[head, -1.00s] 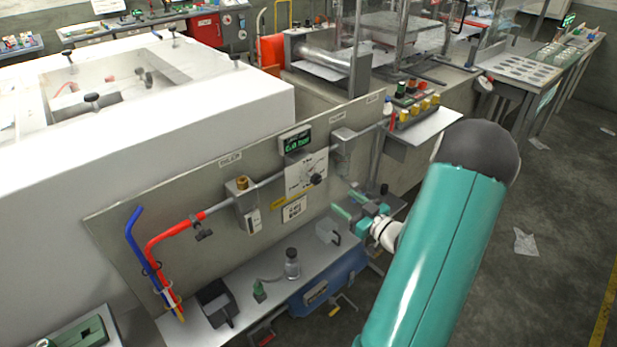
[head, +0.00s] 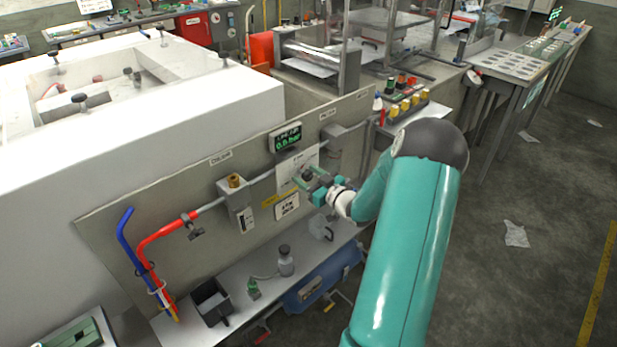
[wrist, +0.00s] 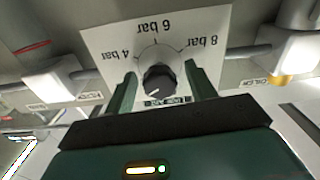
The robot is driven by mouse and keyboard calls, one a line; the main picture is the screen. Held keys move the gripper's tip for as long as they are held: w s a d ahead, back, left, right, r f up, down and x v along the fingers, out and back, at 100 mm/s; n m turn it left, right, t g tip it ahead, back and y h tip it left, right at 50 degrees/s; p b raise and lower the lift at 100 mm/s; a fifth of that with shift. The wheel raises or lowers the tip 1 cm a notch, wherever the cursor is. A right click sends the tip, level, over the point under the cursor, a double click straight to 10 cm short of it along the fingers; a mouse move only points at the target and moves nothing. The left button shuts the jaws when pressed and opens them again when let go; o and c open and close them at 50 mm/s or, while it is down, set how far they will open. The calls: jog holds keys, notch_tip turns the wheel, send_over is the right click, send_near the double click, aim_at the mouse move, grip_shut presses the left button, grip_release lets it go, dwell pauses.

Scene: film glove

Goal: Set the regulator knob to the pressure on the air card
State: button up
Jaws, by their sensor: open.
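The dark regulator knob (wrist: 158,80) sits on a white dial plate (wrist: 100,45) marked 4, 6 and 8 bar. Its white pointer mark faces down and left in the wrist view, away from the numbers. My gripper (wrist: 160,70) is open, its two green fingers on either side of the knob with gaps visible. In the head view my gripper (head: 306,176) is at the dial plate and mostly hides the knob. The air card (head: 287,206) is on the panel below the dial; its print is too small to read surely. A green-lit pressure display (head: 285,137) is above the dial.
The shelf below holds a black open box (head: 210,302) and a small bottle (head: 285,262). Open floor lies to the right.

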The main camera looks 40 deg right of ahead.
jog(key=c, duration=1)
jog(key=shift+o, duration=0.2)
